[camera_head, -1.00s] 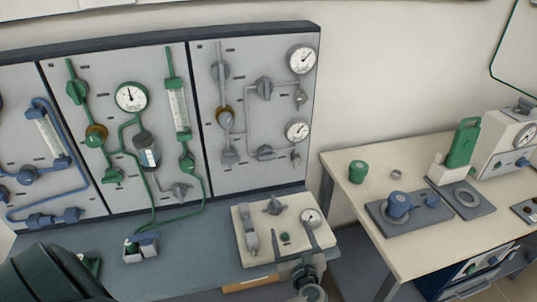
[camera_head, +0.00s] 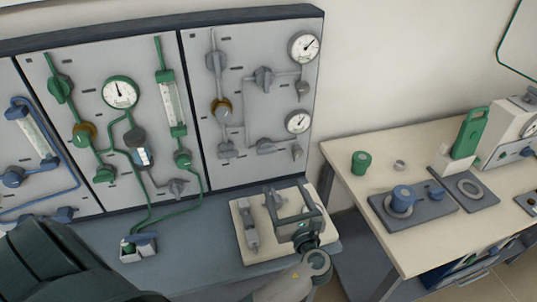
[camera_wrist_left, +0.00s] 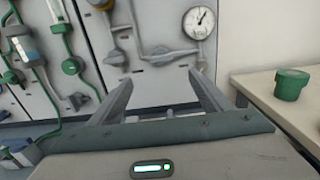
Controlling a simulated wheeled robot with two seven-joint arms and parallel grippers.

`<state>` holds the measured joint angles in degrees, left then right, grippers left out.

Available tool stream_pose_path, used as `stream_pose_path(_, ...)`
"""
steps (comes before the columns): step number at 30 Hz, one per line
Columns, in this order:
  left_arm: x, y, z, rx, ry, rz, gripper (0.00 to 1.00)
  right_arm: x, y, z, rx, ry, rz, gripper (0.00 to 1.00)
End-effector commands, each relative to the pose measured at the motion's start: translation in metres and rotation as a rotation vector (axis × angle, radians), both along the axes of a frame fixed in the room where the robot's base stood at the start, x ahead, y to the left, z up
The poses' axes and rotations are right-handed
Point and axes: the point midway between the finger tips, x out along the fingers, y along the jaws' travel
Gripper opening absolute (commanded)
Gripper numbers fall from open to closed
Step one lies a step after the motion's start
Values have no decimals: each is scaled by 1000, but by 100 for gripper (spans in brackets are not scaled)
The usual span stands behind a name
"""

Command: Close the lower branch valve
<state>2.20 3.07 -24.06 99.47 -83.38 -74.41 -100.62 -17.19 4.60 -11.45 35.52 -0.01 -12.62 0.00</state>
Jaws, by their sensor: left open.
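The right-hand grey panel (camera_head: 302,80) carries two branch lines. The lower branch valve (camera_head: 265,146) is a grey knob beside the lower gauge (camera_head: 298,123). It also shows in the left wrist view (camera_wrist_left: 160,54), ahead of the fingers. The upper branch valve (camera_head: 264,77) is a similar knob higher up. My left gripper (camera_head: 290,190) is open and empty, below and in front of the lower branch valve, apart from it. In the left wrist view, the fingers (camera_wrist_left: 160,80) point toward the panel, with nothing between them. My right gripper is not in view.
A pale block with fittings (camera_head: 240,215) lies on the bench under my left gripper. A small holder (camera_head: 138,250) stands left of it. Green tubing (camera_head: 203,190) hangs from the middle panel. A side table (camera_head: 360,192) with a green cup (camera_head: 361,162) is at the right.

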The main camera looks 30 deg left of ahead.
Motion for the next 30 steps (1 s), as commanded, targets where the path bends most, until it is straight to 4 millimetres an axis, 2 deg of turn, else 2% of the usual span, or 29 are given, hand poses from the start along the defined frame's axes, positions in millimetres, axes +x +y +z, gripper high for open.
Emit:
stream_pose_path(8, 17, 20, 3, 3, 0, 1, 72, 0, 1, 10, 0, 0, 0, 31)
stream_pose_path(30, 98, 115, 2, 2, 1, 2, 72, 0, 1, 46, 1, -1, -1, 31)
